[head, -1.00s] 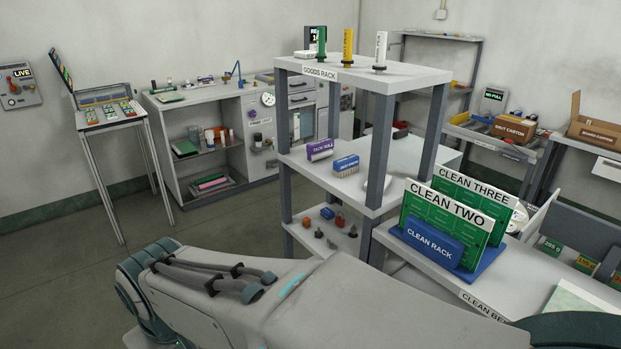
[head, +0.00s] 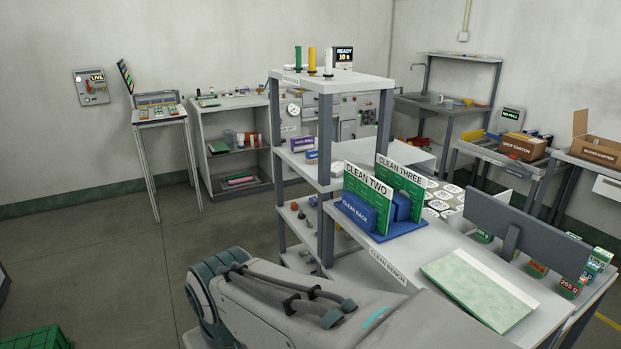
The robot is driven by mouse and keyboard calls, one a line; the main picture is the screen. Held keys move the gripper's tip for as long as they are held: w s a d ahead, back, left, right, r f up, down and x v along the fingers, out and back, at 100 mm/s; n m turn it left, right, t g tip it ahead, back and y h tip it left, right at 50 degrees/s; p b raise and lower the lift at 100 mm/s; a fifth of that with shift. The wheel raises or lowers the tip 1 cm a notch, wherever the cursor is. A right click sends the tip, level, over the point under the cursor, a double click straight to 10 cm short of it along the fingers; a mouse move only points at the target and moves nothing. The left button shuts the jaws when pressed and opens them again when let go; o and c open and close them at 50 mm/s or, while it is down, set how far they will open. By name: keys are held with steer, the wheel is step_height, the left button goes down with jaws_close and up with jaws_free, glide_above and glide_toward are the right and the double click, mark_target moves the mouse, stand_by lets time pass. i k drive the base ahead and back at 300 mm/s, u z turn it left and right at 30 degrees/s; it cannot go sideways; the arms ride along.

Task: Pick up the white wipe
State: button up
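No white wipe can be told for certain. A slim white upright piece (head: 329,62) with a dark foot stands on the top shelf of the goods rack (head: 345,84), beside a yellow one (head: 312,60) and a green one (head: 298,59). These are too small to identify. On the shelf below are a purple box (head: 303,144) and a blue item (head: 312,155), partly behind a post. My arm lies across the bottom of the head view, but my gripper is not in view.
The clean bench (head: 440,258) holds a blue clean rack (head: 403,231) with two green boards, and a pale green sheet (head: 478,288). A grey panel (head: 525,233) stands behind. A green crate (head: 38,339) is at lower left.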

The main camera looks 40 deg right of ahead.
mark_target(336, 168)
steer(key=k, duration=0.15)
steer(key=z, duration=1.15)
steer(key=i, duration=1.7)
